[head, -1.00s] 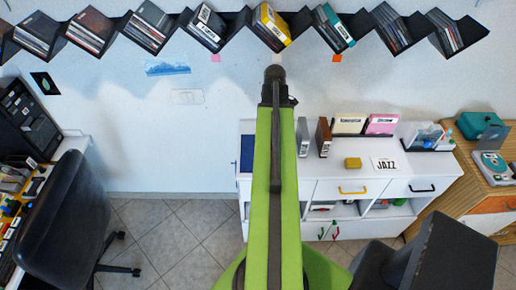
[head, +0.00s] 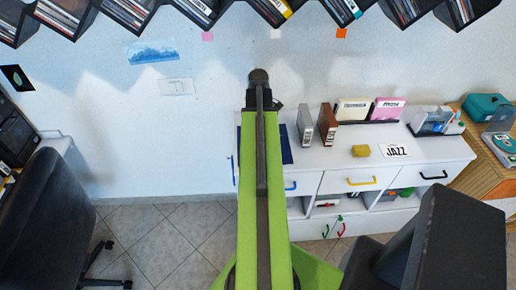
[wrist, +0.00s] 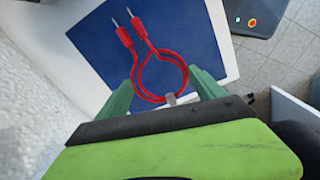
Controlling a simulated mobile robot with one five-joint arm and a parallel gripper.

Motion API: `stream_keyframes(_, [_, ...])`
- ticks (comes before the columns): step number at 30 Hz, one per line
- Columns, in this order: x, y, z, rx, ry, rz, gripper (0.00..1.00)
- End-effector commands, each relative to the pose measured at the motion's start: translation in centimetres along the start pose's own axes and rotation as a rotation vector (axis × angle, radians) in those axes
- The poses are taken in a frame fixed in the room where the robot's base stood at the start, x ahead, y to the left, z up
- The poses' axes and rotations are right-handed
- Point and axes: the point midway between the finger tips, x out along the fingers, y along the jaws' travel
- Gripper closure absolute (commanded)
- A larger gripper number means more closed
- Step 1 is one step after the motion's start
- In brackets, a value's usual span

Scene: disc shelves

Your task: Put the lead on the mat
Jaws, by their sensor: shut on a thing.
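The lead (wrist: 163,80) is a red cable bent into a loop with two metal-tipped plugs. In the wrist view it lies between the two green fingers of my gripper (wrist: 165,97), which is shut on it. A small grey piece shows at the near side of the loop. The dark blue mat (wrist: 180,30) is behind the lead in that view; I cannot tell whether they touch. In the head view the mat (head: 286,146) lies on the left end of the white cabinet top, partly covered by my arm. The lead is not visible there.
The white cabinet (head: 340,178) carries grey and brown binders (head: 317,124), a yellow block (head: 361,151) and a JAZZ card (head: 394,151) right of the mat. Zigzag disc shelves (head: 200,8) hang above. A black chair (head: 60,215) stands left.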

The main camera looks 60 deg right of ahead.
Motion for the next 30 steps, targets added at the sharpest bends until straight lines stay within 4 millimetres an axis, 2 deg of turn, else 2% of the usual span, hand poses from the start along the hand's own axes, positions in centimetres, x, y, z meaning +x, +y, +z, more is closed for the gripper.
stream_keyframes(1, [1.2, 0.1, 0.1, 0.002, 0.000, 0.000, 0.64])
stream_keyframes(4, [0.9, 0.1, 0.2, 0.003, 0.000, 0.000, 0.64])
stream_keyframes(6, [1.4, 0.1, 0.3, 0.004, 0.000, 0.000, 0.64])
stream_keyframes(12, [4.8, 0.1, 0.4, 0.004, 0.000, 0.000, 0.64])
stream_keyframes(20, [4.4, 0.1, 0.4, 0.005, 0.000, 0.000, 0.64])
stream_keyframes(24, [5.0, 0.1, 0.4, 0.005, 0.000, 0.000, 0.64])
stream_keyframes(25, [4.8, 0.1, 0.4, 0.005, 0.000, 0.000, 0.18])
stream_keyframes(29, [4.7, 0.1, 0.4, 0.005, 0.000, 0.000, 0.01])
stream_keyframes(30, [4.7, 0.1, 0.4, 0.005, 0.000, 0.000, 0.00])
